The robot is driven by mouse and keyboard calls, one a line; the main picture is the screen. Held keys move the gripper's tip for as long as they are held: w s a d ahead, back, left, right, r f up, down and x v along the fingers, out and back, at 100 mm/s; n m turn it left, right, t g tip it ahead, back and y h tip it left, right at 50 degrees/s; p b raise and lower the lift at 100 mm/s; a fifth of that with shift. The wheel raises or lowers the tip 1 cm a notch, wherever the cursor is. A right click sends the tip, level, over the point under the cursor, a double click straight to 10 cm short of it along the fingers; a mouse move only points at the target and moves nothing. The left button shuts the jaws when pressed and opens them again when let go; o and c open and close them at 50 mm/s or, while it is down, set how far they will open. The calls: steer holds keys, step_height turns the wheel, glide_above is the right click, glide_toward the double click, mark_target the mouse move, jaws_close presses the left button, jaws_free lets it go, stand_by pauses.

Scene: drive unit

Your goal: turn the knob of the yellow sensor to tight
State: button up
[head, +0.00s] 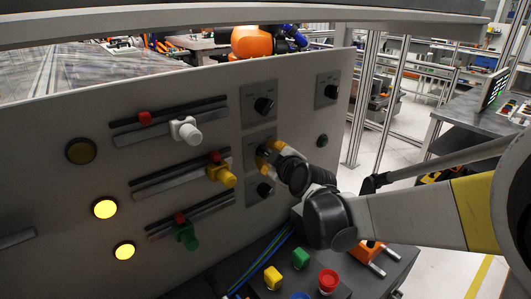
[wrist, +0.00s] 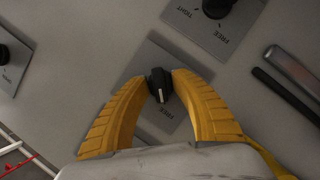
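The yellow sensor (head: 222,175) sits on the middle slide rail of the grey panel. The knob level with it is mostly hidden by my gripper in the head view; its grey plate (head: 251,154) shows partly. In the wrist view the black knob (wrist: 161,86) stands between the yellow fingertips of my gripper (wrist: 162,80), which appear to press on both its sides. The knob's white mark points down in the picture, towards the word FREE on its plate (wrist: 165,58). The plate's TIGHT label is not visible, probably behind the left finger.
Similar knobs sit above (head: 263,105) and below (head: 264,189) in the head view. A white sensor (head: 186,130) and a green sensor (head: 186,235) are on the other rails. A box with coloured buttons (head: 328,280) stands below my arm.

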jaws_close()
steer(key=m+g+y+p, duration=0.1)
steer(key=m, duration=0.2)
steer(key=shift+d+r+p, duration=0.1)
steer(key=shift+r+p, duration=0.05)
steer(key=shift+p, duration=0.15)
steer(key=m+g+y, duration=0.1)
steer(key=m, duration=0.2)
steer(key=shift+w+g+y+p, duration=0.1)
steer(key=shift+g+y+p, duration=0.2)
steer(key=shift+y, duration=0.1)
steer(key=m+g+y, duration=0.1)
steer(key=m, duration=0.2)
steer(key=shift+y, duration=0.4)
steer(key=m+y+b, duration=0.1)
steer(key=m+y, duration=0.1)
steer(key=m, duration=0.1)
steer(key=shift+g, duration=0.4)
steer(key=shift+m, duration=0.3)
